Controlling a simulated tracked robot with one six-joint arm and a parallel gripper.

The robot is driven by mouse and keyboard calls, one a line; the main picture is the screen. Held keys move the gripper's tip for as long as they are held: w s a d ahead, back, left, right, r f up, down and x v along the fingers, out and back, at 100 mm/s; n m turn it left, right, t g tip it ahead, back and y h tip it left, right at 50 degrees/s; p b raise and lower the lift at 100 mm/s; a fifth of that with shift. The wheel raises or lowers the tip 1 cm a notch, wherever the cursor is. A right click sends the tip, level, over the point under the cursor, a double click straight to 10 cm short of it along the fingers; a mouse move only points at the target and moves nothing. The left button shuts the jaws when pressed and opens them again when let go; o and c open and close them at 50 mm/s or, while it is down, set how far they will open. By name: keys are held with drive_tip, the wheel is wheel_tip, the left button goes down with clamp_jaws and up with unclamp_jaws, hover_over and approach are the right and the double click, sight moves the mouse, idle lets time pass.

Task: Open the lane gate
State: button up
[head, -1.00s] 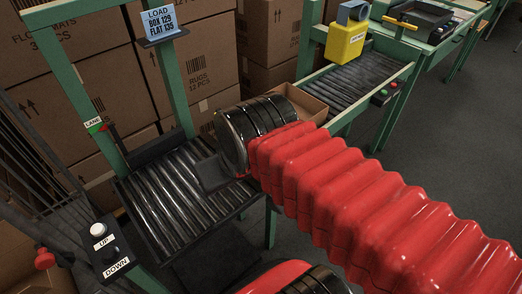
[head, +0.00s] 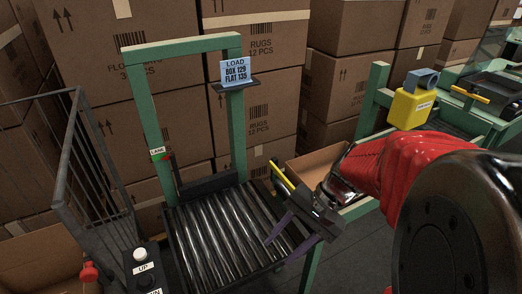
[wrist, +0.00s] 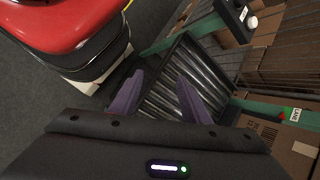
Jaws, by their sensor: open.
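My gripper (head: 278,252) is open and empty above the right side of the roller bed (head: 215,232). Its two purple fingers also show in the wrist view (wrist: 160,76), pointing over the rollers. A small white and green LANE label (head: 157,152) is on the left green post, with a small red part (head: 168,157) beside it. A dark upright plate (head: 208,184) stands across the far end of the rollers between the posts; it looks like the lane gate and appears raised. My gripper is apart from the label and the plate.
A LOAD sign (head: 235,71) is on the right post. An UP/DOWN button box (head: 146,268) stands at the left front, near a red knob (head: 89,271) and a wire cage (head: 80,165). Stacked rug cartons (head: 262,65) fill the back. A yellow device (head: 411,108) stands at right.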

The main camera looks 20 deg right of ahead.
drive_tip(key=w+d+f+m+t+y, duration=0.1)
drive_tip(key=d+f+m+t, duration=0.2)
drive_tip(key=d+m+t, duration=0.2)
drive_tip(key=w+d+f+m+t, duration=0.1)
drive_tip(key=d+f+m+t, duration=0.3)
drive_tip(key=d+m, duration=0.4)
drive_tip(key=w+d+f+m+t+y, duration=0.1)
drive_tip(key=d+f+m+t, duration=0.2)
drive_tip(key=d, duration=0.8)
drive_tip(key=m+t, duration=0.2)
drive_tip(key=m, duration=0.1)
drive_tip(key=shift+w+d+f+m+t+y, duration=0.2)
drive_tip(key=shift+w+f+m+t+y, duration=0.1)
drive_tip(key=shift+w+m+t, duration=0.1)
drive_tip(key=shift+a, duration=0.1)
drive_tip(key=x, duration=1.3)
drive_tip(key=shift+w+a, duration=0.2)
drive_tip(key=shift+w, duration=0.05)
drive_tip(key=shift+c, duration=0.6)
clamp_jaws()
